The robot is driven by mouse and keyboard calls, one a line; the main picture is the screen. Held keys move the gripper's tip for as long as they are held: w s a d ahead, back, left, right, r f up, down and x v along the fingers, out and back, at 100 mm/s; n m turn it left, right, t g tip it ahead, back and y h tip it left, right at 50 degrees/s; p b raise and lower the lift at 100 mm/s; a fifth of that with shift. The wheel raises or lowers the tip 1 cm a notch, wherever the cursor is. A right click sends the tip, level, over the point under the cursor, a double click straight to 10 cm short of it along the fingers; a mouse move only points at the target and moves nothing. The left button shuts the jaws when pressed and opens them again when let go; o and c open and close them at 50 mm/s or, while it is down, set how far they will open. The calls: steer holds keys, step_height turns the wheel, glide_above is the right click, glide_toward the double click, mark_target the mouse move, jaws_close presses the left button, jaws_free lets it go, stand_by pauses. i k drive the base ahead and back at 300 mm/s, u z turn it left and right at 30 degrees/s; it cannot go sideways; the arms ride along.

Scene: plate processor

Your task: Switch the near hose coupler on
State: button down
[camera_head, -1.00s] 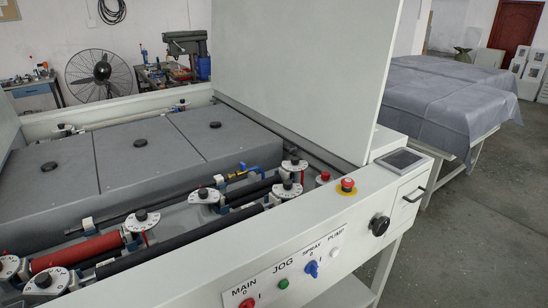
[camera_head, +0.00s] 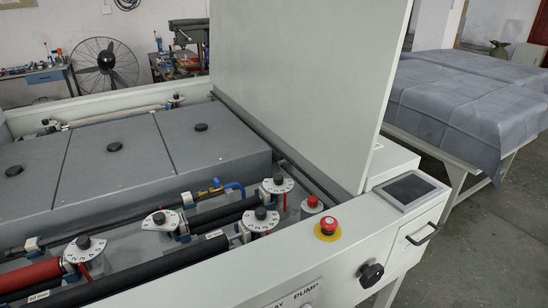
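A small brass fitting (camera_head: 207,193) with a blue bent hose piece (camera_head: 236,186) lies inside the machine, beside the right end of the grey covers. It looks like a hose coupler, but it is too small to tell its switch position. I cannot tell whether another coupler is hidden. My gripper is not in view.
The open machine has black rollers (camera_head: 158,270), a red roller (camera_head: 28,279) and white dials (camera_head: 260,219). A raised white lid (camera_head: 300,90) stands behind. A red emergency button (camera_head: 328,226), a screen (camera_head: 410,189) and a black knob (camera_head: 371,273) sit at the right.

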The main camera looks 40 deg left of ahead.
mark_target(217, 187)
steer(key=u, duration=0.05)
steer(key=i, duration=0.5)
steer(key=u, duration=2.25)
steer(key=i, duration=0.5)
